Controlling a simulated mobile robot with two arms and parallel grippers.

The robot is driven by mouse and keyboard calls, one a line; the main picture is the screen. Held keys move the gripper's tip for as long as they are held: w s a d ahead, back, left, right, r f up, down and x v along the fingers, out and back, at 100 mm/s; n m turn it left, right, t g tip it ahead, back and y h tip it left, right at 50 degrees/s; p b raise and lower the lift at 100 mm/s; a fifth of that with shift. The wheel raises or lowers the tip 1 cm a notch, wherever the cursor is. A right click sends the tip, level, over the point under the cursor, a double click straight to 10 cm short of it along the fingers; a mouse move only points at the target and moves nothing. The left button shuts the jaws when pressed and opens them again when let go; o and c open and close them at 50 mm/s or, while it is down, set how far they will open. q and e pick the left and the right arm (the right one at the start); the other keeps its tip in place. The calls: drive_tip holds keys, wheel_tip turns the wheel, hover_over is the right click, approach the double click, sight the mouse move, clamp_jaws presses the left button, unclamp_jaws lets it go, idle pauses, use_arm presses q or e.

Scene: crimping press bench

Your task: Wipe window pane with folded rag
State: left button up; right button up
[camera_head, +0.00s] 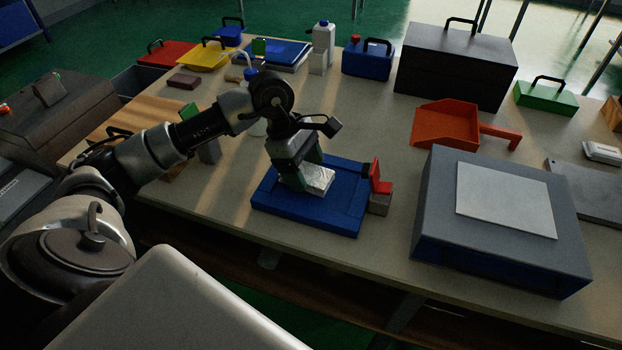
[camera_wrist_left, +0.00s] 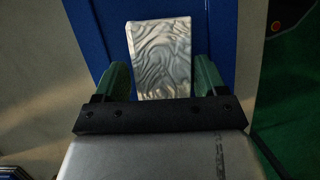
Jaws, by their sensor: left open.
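The folded rag (camera_head: 319,180) is a pale, wrinkled rectangular pad lying on a blue tray (camera_head: 300,213) near the table's front edge. In the left wrist view the rag (camera_wrist_left: 160,50) lies on the blue surface ahead of and between my fingers. My left gripper (camera_head: 303,172) is pointed down at the rag, its green fingers open near the rag's end. In the wrist view, the left gripper (camera_wrist_left: 160,82) shows a finger at each side; I cannot tell whether they touch the rag. A pale flat panel, seemingly the window pane (camera_head: 505,200), lies on a grey-blue box. My right gripper is not in view.
A small red and grey block (camera_head: 380,188) stands at the tray's right edge. The grey-blue box (camera_head: 436,190) stands further right. An orange dustpan (camera_head: 446,124) lies behind it. A black toolbox (camera_head: 455,72) and a blue case (camera_head: 367,62) line the back.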

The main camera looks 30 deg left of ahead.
use_arm(q)
drive_tip(key=c, duration=0.8)
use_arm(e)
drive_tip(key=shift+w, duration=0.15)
use_arm(q)
drive_tip(key=shift+d, duration=0.1)
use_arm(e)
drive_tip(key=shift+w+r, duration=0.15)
use_arm(q)
drive_tip(key=shift+w+d, duration=0.15)
drive_tip(key=shift+d, duration=0.75)
